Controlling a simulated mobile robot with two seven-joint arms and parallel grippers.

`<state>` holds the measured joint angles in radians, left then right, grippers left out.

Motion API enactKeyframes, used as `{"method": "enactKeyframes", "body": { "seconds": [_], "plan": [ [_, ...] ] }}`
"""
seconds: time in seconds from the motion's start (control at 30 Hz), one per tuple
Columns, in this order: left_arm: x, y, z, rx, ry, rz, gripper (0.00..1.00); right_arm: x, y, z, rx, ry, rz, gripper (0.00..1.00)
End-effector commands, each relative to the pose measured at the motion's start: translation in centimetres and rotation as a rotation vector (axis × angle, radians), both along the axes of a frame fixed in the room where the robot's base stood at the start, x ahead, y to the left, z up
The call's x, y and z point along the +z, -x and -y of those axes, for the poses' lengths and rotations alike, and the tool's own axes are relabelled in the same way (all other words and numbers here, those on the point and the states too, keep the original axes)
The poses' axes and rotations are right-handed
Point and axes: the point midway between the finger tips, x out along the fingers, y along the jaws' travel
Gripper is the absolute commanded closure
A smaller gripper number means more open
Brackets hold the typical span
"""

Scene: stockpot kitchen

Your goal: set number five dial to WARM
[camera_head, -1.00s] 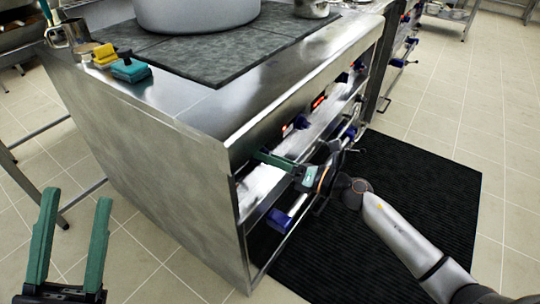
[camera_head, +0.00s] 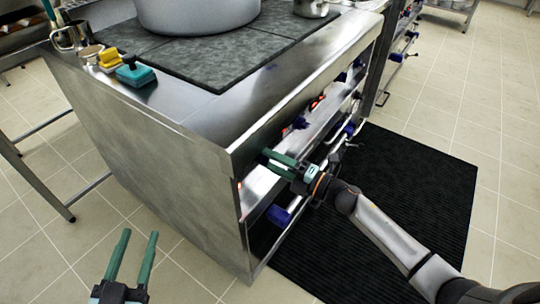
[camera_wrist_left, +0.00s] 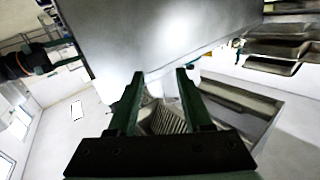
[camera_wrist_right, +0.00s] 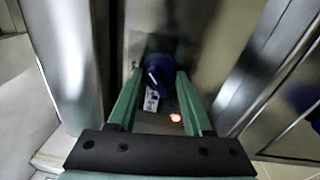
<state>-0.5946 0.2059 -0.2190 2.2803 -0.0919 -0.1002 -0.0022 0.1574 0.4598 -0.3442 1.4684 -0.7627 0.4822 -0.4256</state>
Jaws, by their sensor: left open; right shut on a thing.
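A dark blue dial (camera_wrist_right: 158,75) with a white pointer line sits on the stove's steel front panel, between the fingertips of my right gripper (camera_wrist_right: 155,72). A small white label (camera_wrist_right: 151,100) and a lit red lamp (camera_wrist_right: 175,117) are beside it; the label's text is too blurred to read. In the head view my right gripper (camera_head: 264,155) is shut on this dial, at the near end of the panel, and its fingers mostly hide it. My left gripper (camera_head: 139,236) is open and empty, low over the floor left of the stove.
The stove (camera_head: 150,140) carries a large pot (camera_head: 197,14), a yellow sponge (camera_head: 108,57) and a teal sponge (camera_head: 135,73). More blue dials (camera_head: 300,122) line the panel. A blue-ended oven handle (camera_head: 279,214) sits below my right gripper. A black mat (camera_head: 420,190) covers the floor in front.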

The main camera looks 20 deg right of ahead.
Motion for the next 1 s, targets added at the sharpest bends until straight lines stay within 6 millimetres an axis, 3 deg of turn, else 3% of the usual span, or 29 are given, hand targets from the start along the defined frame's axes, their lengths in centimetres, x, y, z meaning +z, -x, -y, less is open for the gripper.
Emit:
{"method": "enactKeyframes", "body": {
  "seconds": [0.27,0.7,0.73,1.0],
  "plan": [
    [-2.5,0.3,-0.1,0.010,0.000,-0.104,0.50,0.0,0.0,0.0,0.000,-0.053,-0.040,1.00],
    [-2.8,0.4,-0.1,0.011,-0.001,-0.115,0.50,0.0,0.0,0.0,0.000,-0.058,-0.045,1.00],
    [-2.8,0.4,-0.1,0.011,-0.001,-0.115,0.50,0.0,0.0,0.0,0.000,-0.058,-0.045,0.47],
    [-2.8,0.4,-0.1,0.012,0.000,-0.114,0.50,0.0,0.0,0.0,0.000,-0.057,-0.044,0.20]
  ]
}}
